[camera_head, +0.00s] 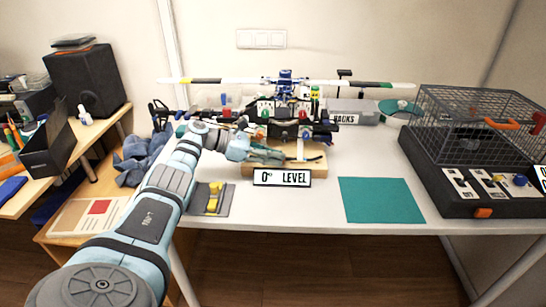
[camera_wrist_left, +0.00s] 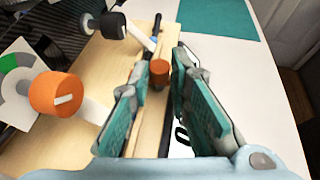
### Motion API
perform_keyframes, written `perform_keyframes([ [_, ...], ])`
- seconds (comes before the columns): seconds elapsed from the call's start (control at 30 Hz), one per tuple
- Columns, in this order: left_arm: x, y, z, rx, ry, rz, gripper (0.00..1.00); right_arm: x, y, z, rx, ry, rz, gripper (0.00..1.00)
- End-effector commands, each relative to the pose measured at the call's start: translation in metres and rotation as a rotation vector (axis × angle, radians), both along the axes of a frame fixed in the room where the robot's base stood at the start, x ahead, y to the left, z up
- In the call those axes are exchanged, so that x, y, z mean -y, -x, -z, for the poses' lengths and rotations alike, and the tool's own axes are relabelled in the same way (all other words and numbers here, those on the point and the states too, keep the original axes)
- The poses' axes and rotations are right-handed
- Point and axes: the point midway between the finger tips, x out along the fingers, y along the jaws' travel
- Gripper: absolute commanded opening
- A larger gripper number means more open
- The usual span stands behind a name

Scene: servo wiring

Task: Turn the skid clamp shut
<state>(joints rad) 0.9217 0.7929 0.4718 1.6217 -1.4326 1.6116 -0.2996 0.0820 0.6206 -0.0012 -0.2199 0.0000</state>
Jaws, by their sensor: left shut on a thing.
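A model helicopter (camera_head: 285,100) stands on a wooden stand (camera_head: 318,167) on the white table. In the left wrist view, the wooden board (camera_wrist_left: 75,125) carries a large orange knob (camera_wrist_left: 55,93) with a white mark, and a black knob (camera_wrist_left: 110,25) behind it. My left gripper (camera_head: 278,156) reaches low to the front of the stand. Its teal-padded fingers (camera_wrist_left: 160,75) are on both sides of a small brown-orange knob (camera_wrist_left: 159,73) near a dark rod, and are shut on it. Which part is the skid clamp is not clear. My right gripper is out of view.
A "0° LEVEL" sign (camera_head: 282,177) stands in front of the stand. A teal mat (camera_head: 381,200) lies right of it, with clear table around it. A wire cage on a black base (camera_head: 490,190) fills the right. A grey mat with yellow parts (camera_head: 213,199) lies beside my left arm.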

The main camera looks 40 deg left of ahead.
Motion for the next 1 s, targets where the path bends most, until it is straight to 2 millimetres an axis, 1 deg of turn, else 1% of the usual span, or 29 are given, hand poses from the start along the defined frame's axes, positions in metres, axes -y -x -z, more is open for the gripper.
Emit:
perform_keyframes([
  [0.03,0.000,-0.001,-0.001,0.004,-0.002,-0.002,0.00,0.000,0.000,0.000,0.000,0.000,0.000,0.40],
  [0.07,0.000,-0.001,-0.001,0.004,-0.002,-0.002,0.19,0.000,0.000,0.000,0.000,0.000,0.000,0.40],
  [0.1,0.000,-0.001,-0.001,0.004,-0.002,-0.002,0.26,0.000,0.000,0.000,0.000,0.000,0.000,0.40],
  [0.17,0.000,-0.001,-0.001,0.003,-0.002,-0.002,0.35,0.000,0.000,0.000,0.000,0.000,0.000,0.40],
  [0.2,0.000,-0.001,-0.001,0.002,-0.001,-0.001,0.37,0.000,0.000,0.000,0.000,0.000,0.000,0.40],
  [0.47,0.000,0.000,0.000,0.001,-0.001,-0.001,0.37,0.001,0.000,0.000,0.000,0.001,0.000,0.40],
  [0.57,-0.006,0.005,-0.002,0.000,-0.003,-0.001,0.37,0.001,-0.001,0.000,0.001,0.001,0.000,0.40],
  [0.67,-0.019,0.019,-0.010,-0.001,-0.005,-0.003,0.37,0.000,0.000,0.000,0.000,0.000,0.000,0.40],
  [0.9,-0.060,0.064,-0.036,0.000,-0.002,-0.004,0.37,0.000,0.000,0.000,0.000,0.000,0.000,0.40],
  [1.0,-0.070,0.075,-0.043,0.001,-0.001,-0.001,0.37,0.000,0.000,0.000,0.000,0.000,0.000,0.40],
])
